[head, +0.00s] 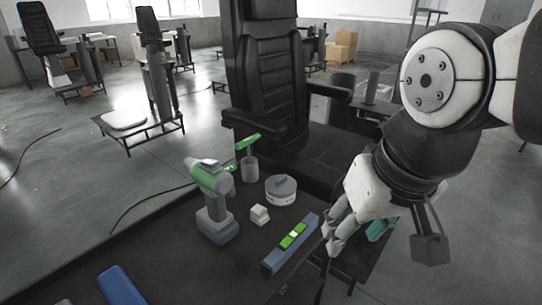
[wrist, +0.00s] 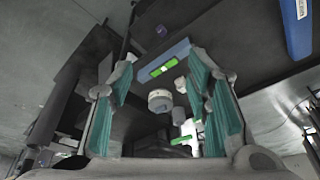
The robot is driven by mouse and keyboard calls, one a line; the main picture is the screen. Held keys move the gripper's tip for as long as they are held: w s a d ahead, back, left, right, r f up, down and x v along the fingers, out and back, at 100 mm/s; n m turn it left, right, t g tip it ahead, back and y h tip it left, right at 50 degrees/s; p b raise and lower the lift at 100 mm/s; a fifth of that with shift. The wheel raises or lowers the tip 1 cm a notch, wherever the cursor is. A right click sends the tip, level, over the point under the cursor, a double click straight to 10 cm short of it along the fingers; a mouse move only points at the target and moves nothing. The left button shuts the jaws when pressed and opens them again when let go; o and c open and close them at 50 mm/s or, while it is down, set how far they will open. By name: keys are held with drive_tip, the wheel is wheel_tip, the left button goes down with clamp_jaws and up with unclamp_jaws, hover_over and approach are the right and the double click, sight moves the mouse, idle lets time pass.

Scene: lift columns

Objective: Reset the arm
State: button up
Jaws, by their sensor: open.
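My gripper (head: 345,232) hangs at the right of the dark table in the head view, below my bent white and black arm. It is beside the right end of a blue level with a green middle (head: 290,245). In the wrist view my gripper (wrist: 163,68) has its teal-padded fingers wide apart with nothing held. The level (wrist: 180,58) shows between and beyond the fingers there. Whether a finger touches the level cannot be told.
On the dark table (head: 160,245) stand a green and grey drill (head: 216,200), a white block (head: 260,214), a round tin (head: 281,191) and a green-topped tool (head: 249,165). A blue object (head: 121,286) lies at the front left. A black seat (head: 310,150) is behind.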

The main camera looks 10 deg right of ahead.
drive_tip(key=shift+s+f+n, duration=0.1)
drive_tip(key=shift+s+n, duration=0.4)
drive_tip(key=shift+s, duration=0.75)
drive_tip(key=shift+r+t+p, duration=0.4)
drive_tip(key=shift+r+p, duration=0.25)
drive_tip(key=shift+r, duration=0.2)
